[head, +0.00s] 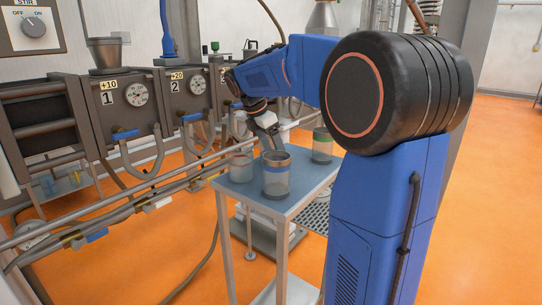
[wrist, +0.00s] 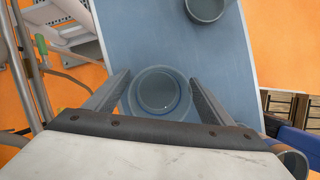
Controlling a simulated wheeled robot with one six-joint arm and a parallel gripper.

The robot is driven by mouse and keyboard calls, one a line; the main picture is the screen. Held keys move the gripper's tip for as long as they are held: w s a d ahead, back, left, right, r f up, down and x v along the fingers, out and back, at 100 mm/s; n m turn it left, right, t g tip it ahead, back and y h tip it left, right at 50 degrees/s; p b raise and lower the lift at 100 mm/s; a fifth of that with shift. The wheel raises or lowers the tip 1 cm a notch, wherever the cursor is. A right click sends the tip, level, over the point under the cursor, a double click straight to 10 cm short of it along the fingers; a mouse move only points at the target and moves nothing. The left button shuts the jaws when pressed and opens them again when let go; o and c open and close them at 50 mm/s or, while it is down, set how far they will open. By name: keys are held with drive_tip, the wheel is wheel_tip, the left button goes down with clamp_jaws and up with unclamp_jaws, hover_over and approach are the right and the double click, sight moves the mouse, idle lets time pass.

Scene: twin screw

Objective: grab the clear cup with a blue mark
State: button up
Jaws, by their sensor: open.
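A clear cup with a blue band (head: 276,176) stands upright at the front of the small blue-grey table. My gripper (head: 272,138) is above the table, just behind this cup in the head view. In the wrist view, my gripper (wrist: 160,92) is open, with one finger to each side of a round cup (wrist: 160,92) seen from above. That cup shows a bluish ring; whether the fingers are level with it or above it I cannot tell. No contact shows.
A clear cup with a reddish band (head: 241,168) stands left of the blue one. A cup with a green band (head: 322,147) stands at the right on the table (head: 237,190). Another cup (wrist: 206,10) shows at the top of the wrist view. Pipes and machine panels line the left.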

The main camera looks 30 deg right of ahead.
drive_tip(key=shift+d+f, duration=0.2)
drive_tip(key=shift+f, duration=0.35)
drive_tip(key=c, duration=1.1)
drive_tip(key=shift+c, duration=0.2)
drive_tip(key=shift+r, duration=0.1)
